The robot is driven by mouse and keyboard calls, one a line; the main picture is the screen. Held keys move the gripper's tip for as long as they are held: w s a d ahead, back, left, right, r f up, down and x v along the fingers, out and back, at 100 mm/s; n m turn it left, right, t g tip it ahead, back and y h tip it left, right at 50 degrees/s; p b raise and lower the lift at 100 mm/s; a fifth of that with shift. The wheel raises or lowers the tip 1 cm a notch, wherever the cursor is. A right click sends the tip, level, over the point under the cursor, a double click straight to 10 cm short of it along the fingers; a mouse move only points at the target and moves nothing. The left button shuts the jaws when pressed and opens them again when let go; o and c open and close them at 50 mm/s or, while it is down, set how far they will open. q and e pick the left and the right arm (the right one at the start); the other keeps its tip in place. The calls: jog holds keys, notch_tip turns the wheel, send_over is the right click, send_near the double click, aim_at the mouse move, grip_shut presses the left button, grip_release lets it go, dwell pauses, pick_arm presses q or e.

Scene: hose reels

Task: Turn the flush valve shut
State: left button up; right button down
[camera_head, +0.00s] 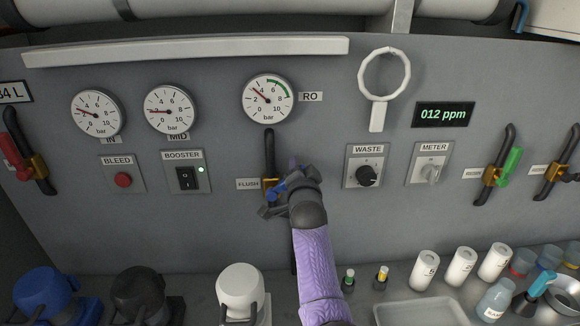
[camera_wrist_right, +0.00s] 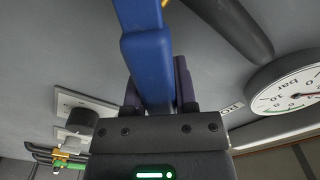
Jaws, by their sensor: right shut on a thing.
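The flush valve (camera_head: 268,187) is a brass body on a black pipe (camera_head: 269,150), beside a small FLUSH label (camera_head: 248,184) on the grey panel. Its blue lever handle (camera_wrist_right: 148,62) shows large in the right wrist view, running up from between my fingers. My right gripper (camera_head: 289,184) is at the valve and shut on this handle; the fingers also show in the wrist view (camera_wrist_right: 158,92). In the head view the gripper covers much of the valve and handle, so the handle's exact angle is hard to tell. My left gripper is not in view.
The RO gauge (camera_head: 268,99) sits above the valve. The booster switch (camera_head: 187,178) is to the left and the waste knob (camera_head: 367,176) to the right. White filter cups (camera_head: 461,267) and small bottles (camera_head: 348,279) stand on the bench below.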

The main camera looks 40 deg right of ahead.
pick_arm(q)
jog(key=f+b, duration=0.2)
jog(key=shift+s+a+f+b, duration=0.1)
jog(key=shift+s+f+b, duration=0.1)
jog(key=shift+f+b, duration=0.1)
pick_arm(e)
notch_tip(320, 180, down, 6)
jog(key=s+d+m, duration=0.1)
jog(key=d+m, duration=0.1)
jog(key=m, duration=0.6)
jog(key=shift+m, duration=0.3)
jog(key=shift+s, duration=0.1)
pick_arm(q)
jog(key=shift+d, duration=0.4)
pick_arm(e)
jog(key=shift+a, duration=0.1)
jog(key=shift+c, duration=2)
grip_release()
